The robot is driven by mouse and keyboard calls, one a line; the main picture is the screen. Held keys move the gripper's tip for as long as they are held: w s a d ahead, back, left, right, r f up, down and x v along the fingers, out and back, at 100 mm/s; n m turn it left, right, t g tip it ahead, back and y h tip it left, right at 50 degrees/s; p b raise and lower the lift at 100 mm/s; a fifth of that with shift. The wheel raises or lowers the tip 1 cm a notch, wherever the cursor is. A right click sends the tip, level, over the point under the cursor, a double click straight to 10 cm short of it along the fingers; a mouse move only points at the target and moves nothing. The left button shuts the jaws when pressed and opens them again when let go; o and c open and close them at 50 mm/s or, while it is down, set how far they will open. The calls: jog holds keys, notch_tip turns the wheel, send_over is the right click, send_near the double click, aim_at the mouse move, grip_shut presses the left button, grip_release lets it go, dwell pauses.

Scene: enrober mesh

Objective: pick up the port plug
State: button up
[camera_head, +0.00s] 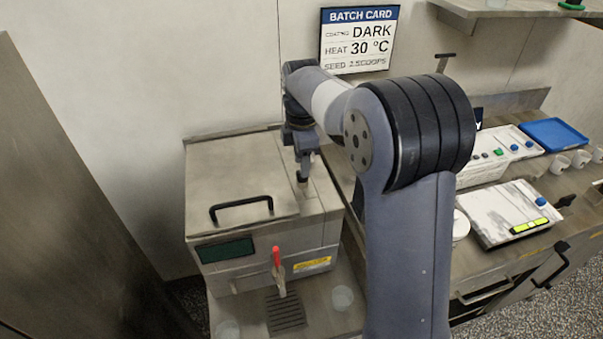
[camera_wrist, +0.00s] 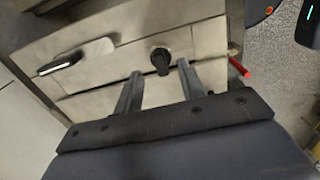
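The port plug (camera_wrist: 160,57) is a black round cap with a raised grip bar, seated on the top of the steel machine (camera_head: 222,172). In the wrist view my gripper (camera_wrist: 160,70) is open. One finger lies on each side of the plug's line, with the plug between and just beyond the fingertips. I see no contact. In the head view my gripper (camera_head: 303,175) points down over the right part of the machine's top. There the plug is hard to tell from the dark fingertips.
A black lid handle (camera_head: 241,207) stands up from the machine's top. A red tap lever (camera_head: 276,256) is on its front, above a drip grate (camera_head: 285,311). A batch card (camera_head: 358,40) hangs on the wall. The right-hand bench holds a blue tray (camera_head: 555,134) and white cups (camera_head: 560,164).

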jog(key=shift+f, duration=1.3)
jog(key=shift+c, duration=0.6)
grip_shut()
